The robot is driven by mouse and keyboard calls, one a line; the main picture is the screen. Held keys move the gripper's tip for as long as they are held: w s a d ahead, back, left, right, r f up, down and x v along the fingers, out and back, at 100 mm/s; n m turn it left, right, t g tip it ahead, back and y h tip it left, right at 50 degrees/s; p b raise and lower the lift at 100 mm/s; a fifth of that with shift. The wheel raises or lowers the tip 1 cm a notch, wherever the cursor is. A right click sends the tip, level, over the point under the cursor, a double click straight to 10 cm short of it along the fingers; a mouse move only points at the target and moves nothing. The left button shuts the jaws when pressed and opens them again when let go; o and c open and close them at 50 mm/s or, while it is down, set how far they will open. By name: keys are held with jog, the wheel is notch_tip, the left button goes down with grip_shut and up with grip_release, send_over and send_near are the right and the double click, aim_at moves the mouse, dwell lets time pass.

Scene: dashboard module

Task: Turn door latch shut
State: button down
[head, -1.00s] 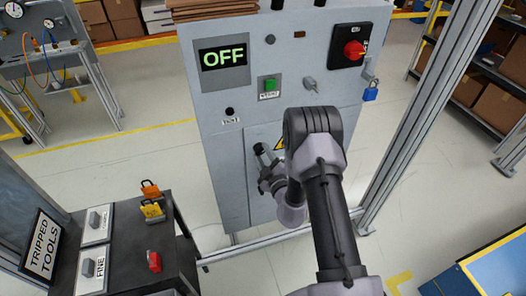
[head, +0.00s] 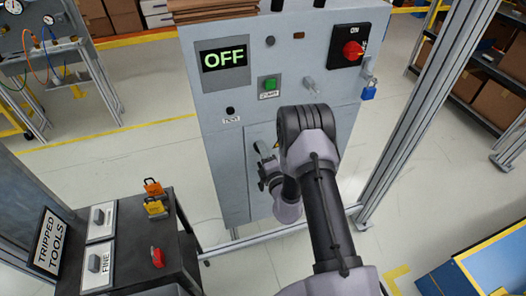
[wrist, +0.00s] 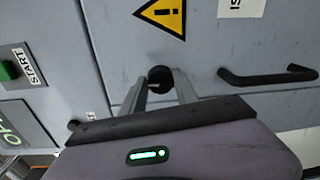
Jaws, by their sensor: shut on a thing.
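The door latch is a small black knob (wrist: 160,76) on the grey cabinet door (wrist: 215,45) in the wrist view, below the yellow warning triangle. My gripper (wrist: 161,84) has one finger on each side of the knob and is shut on it. In the head view my gripper (head: 264,158) is at the upper part of the lower cabinet door (head: 233,180), and the arm covers the door's right part. The door looks flush with the cabinet front. The latch's exact angle is hard to tell.
A black bar handle (wrist: 267,76) is on the door right of the latch in the wrist view. A green button (head: 270,85), a red rotary switch (head: 352,50) and a blue padlock (head: 369,92) are higher up. A dark tool cart (head: 140,250) stands at left.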

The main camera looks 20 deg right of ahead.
jog(key=shift+r+n, duration=0.1)
jog(key=shift+n, duration=0.5)
jog(key=c, duration=0.9)
grip_release()
